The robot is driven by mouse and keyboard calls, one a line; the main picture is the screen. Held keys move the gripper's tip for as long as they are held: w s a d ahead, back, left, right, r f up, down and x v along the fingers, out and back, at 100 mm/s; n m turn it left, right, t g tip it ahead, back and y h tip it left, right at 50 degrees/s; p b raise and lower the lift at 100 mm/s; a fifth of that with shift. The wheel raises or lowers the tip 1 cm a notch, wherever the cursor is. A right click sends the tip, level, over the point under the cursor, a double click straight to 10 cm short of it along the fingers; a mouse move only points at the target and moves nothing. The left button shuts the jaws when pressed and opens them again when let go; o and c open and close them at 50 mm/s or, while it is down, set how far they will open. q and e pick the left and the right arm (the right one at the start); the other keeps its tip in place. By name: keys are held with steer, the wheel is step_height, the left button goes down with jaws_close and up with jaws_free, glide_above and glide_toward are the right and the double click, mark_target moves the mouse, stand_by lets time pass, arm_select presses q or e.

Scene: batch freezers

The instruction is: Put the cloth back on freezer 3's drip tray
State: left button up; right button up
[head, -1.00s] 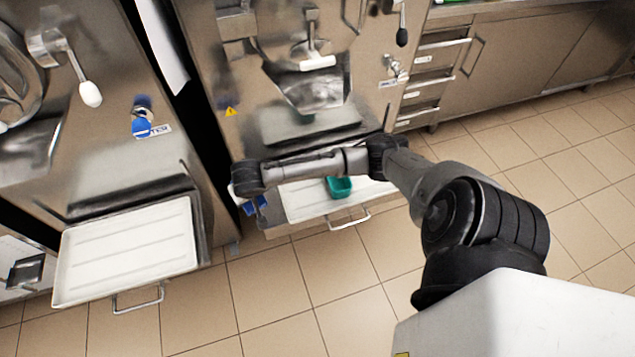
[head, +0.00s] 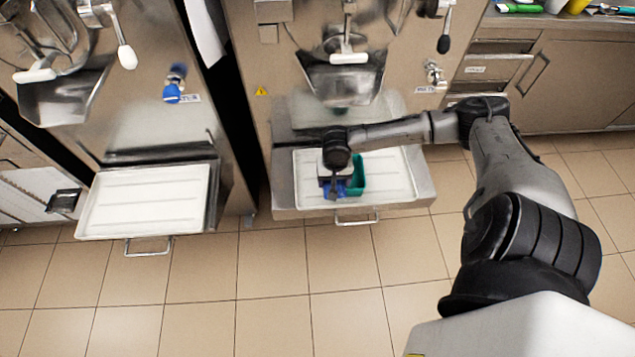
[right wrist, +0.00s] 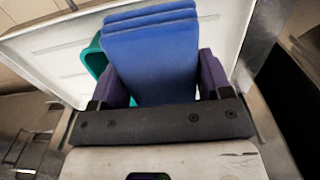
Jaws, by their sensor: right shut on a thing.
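My right gripper (head: 338,188) is shut on a folded blue cloth (right wrist: 150,60), held between its two purple-grey fingers. In the head view the cloth (head: 355,187) shows only partly under the wrist. The gripper is over the left-middle part of a white drip tray (head: 396,182) on the right-hand freezer (head: 275,90). Whether the cloth touches the tray is hard to tell. The freezer's number cannot be read. My left gripper is not in view.
A teal container (head: 360,165) is in the same tray, close beside the cloth; it also shows in the right wrist view (right wrist: 95,60). The left freezer's white tray (head: 145,200) is empty. A metal handle (head: 357,219) sticks out below the right tray. The tray's right part is clear.

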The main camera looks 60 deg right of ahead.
steer(key=b, duration=0.4)
glide_above(316, 184)
step_height(316, 184, down, 4)
steer(key=shift+f, duration=0.2)
step_height(316, 184, down, 4)
steer(key=shift+f+b, duration=0.1)
steer(key=shift+b, duration=1)
steer(key=o, duration=0.8)
steer(key=shift+o, duration=0.4)
